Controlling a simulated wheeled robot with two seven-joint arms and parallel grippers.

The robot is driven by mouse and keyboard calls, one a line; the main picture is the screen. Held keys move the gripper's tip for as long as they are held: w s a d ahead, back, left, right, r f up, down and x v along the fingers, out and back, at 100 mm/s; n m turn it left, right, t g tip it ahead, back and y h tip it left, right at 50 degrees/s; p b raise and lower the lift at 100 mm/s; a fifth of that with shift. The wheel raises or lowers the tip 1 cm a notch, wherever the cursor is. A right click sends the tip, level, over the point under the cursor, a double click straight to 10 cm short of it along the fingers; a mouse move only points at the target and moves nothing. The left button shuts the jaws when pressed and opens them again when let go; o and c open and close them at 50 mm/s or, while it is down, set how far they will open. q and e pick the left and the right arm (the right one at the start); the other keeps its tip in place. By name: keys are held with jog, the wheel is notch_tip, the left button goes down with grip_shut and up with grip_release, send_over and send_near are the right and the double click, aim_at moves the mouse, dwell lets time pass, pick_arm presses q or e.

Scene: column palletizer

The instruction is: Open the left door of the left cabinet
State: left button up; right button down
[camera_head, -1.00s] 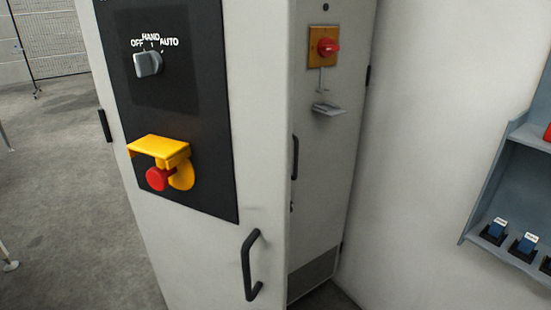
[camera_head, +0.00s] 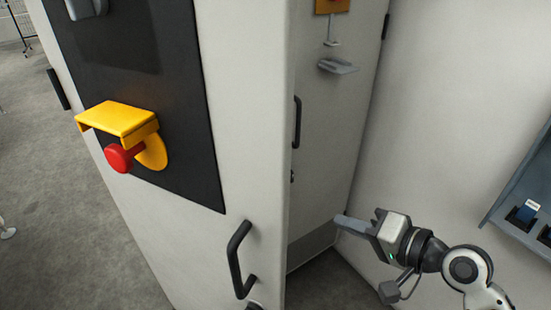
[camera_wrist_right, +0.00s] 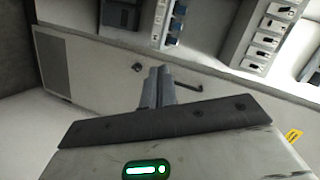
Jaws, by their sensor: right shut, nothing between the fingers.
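My right gripper (camera_head: 340,222) is in the lower right of the head view, shut and empty, its fingers pointing left. Its closed fingers also show in the right wrist view (camera_wrist_right: 159,72). A pale cabinet door (camera_head: 325,165) with a black bar handle (camera_head: 297,122) stands in the recess behind the near cabinet and looks shut. In the wrist view a pale door (camera_wrist_right: 105,68) with a black handle (camera_wrist_right: 183,82) lies sideways beyond the fingers. The gripper is apart from the handle. The near cabinet (camera_head: 215,130) also has a black handle (camera_head: 238,260). Which door is the task's is unclear. My left gripper is not in view.
A yellow guard (camera_head: 118,118) and red button (camera_head: 120,158) stick out from the near cabinet's dark panel. A grey bracket (camera_head: 337,66) juts from the recessed door. Open floor (camera_head: 90,230) lies left.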

aim_at(279, 154)
jog(key=s+a+r+n+g+y+b, duration=0.1)
jog(key=s+r+g+y, duration=0.2)
jog(key=r, duration=0.7)
jog(key=s+a+r+n+g+y, duration=0.1)
jog(key=r+g+y, duration=0.25)
jog(key=r, duration=0.65)
pick_arm(q)
jog(key=p, duration=0.3)
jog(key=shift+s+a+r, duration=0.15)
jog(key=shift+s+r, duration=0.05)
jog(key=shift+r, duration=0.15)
pick_arm(e)
jog(key=shift+y, duration=0.25)
jog(key=a, duration=0.3)
jog(key=s+a, duration=0.1)
jog(key=a, duration=0.6)
jog(key=shift+s+a+f, duration=0.2)
jog(key=shift+s+a, duration=0.1)
pick_arm(q)
jog(key=shift+p, duration=0.3)
